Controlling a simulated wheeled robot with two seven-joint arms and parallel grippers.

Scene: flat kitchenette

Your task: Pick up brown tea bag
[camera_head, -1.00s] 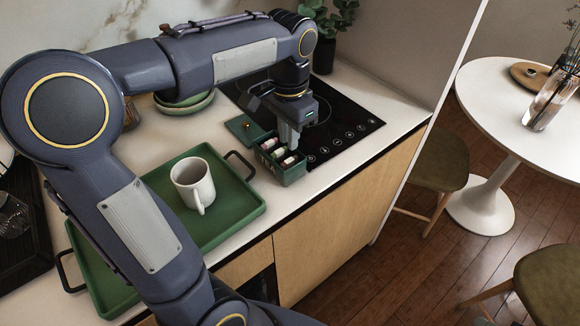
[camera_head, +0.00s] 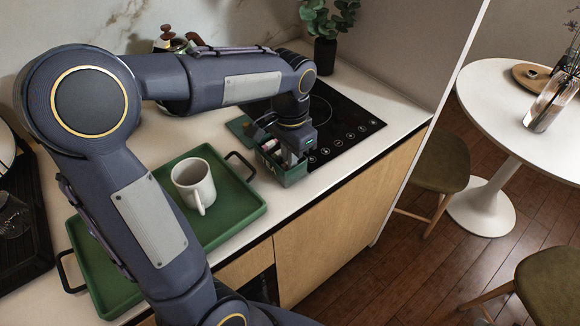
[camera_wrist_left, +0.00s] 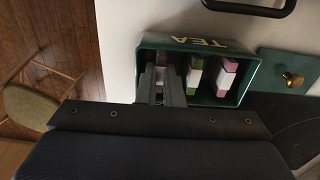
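The green tea box (camera_head: 291,177) stands open on the counter, beside the cooktop. In the left wrist view the box (camera_wrist_left: 247,62) holds a green-and-white tea bag (camera_wrist_left: 195,76), a pink-and-white tea bag (camera_wrist_left: 226,78) and, at the left end, a partly hidden brown tea bag (camera_wrist_left: 162,74). My left gripper (camera_head: 288,160) reaches down into the box. In the wrist view its fingers (camera_wrist_left: 162,84) are around the brown tea bag, close to its sides. I cannot tell whether they press on it. My right gripper is not in view.
A green tray (camera_head: 232,223) with a white mug (camera_head: 194,184) lies left of the box. The box lid with a brass knob (camera_wrist_left: 292,79) lies beside the box. The black cooktop (camera_head: 345,122) is behind it, and the counter's front edge is close.

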